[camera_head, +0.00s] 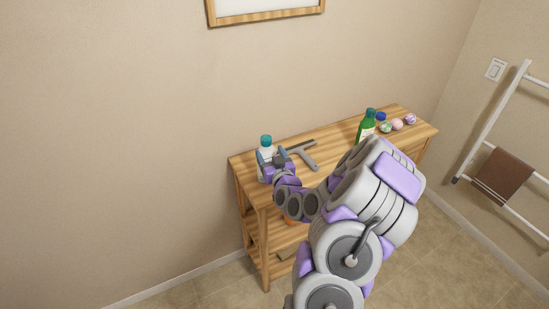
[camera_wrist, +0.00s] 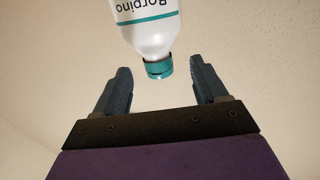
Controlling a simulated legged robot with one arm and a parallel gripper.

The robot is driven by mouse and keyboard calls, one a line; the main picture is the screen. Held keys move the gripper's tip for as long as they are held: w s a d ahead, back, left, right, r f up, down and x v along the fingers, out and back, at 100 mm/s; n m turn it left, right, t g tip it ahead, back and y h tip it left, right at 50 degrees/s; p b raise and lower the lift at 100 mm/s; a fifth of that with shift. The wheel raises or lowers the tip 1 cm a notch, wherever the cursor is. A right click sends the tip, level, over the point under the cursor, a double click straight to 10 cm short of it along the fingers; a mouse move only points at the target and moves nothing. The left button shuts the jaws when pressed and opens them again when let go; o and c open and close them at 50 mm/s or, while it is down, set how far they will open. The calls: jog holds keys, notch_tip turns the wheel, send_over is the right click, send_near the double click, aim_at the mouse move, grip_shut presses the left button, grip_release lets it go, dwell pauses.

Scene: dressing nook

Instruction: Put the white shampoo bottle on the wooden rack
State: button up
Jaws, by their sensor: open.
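The white shampoo bottle (camera_head: 266,150), with a teal cap, stands upright at the left end of the wooden rack's top (camera_head: 330,144). My gripper (camera_head: 269,160) is at the bottle, in front of its lower part, which it partly hides. In the wrist view the bottle (camera_wrist: 150,36) appears upside down, with its lettering inverted. Its teal cap lies between the two spread fingers of my gripper (camera_wrist: 158,68), with a gap on each side. The fingers are open and hold nothing. I cannot see the bottle's base clearly.
A grey squeegee (camera_head: 304,156) lies right of the bottle. A green bottle (camera_head: 366,125), a blue-capped item (camera_head: 381,117) and several small balls (camera_head: 397,124) stand at the rack's right end. A towel rail with a brown towel (camera_head: 502,174) is at right.

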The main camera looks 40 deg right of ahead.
jog(key=shift+s+a+r+p, duration=0.15)
jog(key=shift+s+r+p, duration=0.4)
jog(key=shift+p, duration=0.25)
jog(key=shift+s+f+p, duration=0.1)
jog(key=shift+p, duration=1)
jog(key=shift+p, duration=0.5)
jog(key=p, duration=0.3)
jog(key=shift+s+a, duration=0.1)
jog(key=shift+s, duration=0.3)
jog(key=p+v, duration=0.1)
jog(key=p, duration=0.4)
jog(key=shift+s+a, duration=0.25)
jog(key=shift+s+a+f+p, duration=0.1)
jog(key=shift+s+f+p, duration=0.1)
jog(key=shift+p, duration=0.1)
